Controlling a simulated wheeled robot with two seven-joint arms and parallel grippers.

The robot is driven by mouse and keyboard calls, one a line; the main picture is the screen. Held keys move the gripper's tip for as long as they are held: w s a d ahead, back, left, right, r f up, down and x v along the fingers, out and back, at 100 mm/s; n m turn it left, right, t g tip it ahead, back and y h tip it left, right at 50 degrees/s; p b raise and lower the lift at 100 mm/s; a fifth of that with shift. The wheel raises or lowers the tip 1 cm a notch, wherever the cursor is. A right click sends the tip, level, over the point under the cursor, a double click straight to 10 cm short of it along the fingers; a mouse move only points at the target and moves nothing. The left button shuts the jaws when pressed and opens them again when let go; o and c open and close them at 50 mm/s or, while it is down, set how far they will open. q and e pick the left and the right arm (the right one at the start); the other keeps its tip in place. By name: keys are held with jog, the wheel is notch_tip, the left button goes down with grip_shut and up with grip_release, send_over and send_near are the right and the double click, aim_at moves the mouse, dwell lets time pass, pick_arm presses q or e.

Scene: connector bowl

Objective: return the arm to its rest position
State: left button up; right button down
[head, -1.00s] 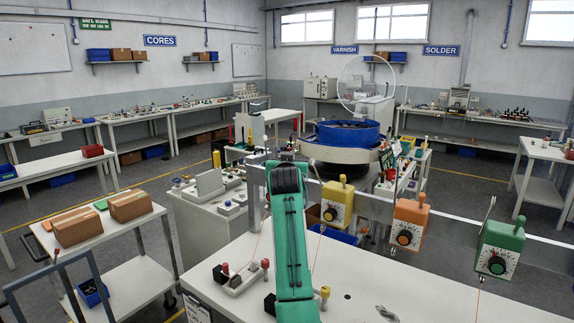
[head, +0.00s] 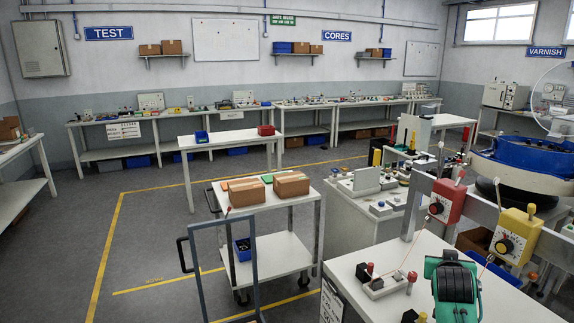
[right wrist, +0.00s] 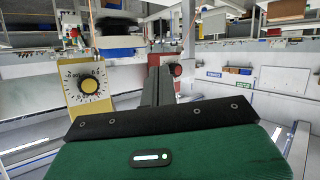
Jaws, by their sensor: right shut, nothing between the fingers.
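My green arm with a black joint (head: 453,283) shows at the bottom right of the head view, above the white worktable (head: 400,262); I take it for my right arm. Its gripper is hidden in that view. In the right wrist view my right gripper (right wrist: 160,84) shows as a dark upright finger shape beyond the black plate and green housing. It is shut and empty. My left gripper is in neither view.
A yellow dial box (head: 512,234) and a red one (head: 447,200) hang on a rail by the arm. A blue bowl (head: 525,170) stands behind. A cart (head: 268,258) with cartons stands left of the worktable. The floor at left is clear.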

jog(key=s+a+f+n+g+y, duration=0.2)
jog(key=s+a+f, duration=0.3)
jog(key=s+f, duration=0.45)
jog(key=s+a+f+n+g+y, duration=0.2)
jog(key=s+a+f, duration=0.3)
jog(key=s+f, duration=0.4)
jog(key=s+a+f+n+g+y, duration=0.15)
jog(key=s+a, duration=0.25)
jog(key=s, duration=0.8)
jog(key=s+a+f+n+g+y, duration=0.1)
jog(key=s+a+f+g, duration=0.3)
jog(key=s, duration=0.8)
jog(key=s+f+x, duration=0.1)
jog(key=s+x, duration=0.2)
jog(key=x, duration=1.1)
jog(key=s+x, duration=0.3)
jog(key=x, duration=1.1)
jog(key=s+d+f+g, duration=0.1)
jog(key=s+d+f, duration=0.1)
jog(key=s+f, duration=1.7)
jog(key=shift+s+d+f, duration=0.25)
jog(key=shift+s+f, duration=0.1)
jog(key=shift+f, duration=0.4)
jog(key=shift+g, duration=0.25)
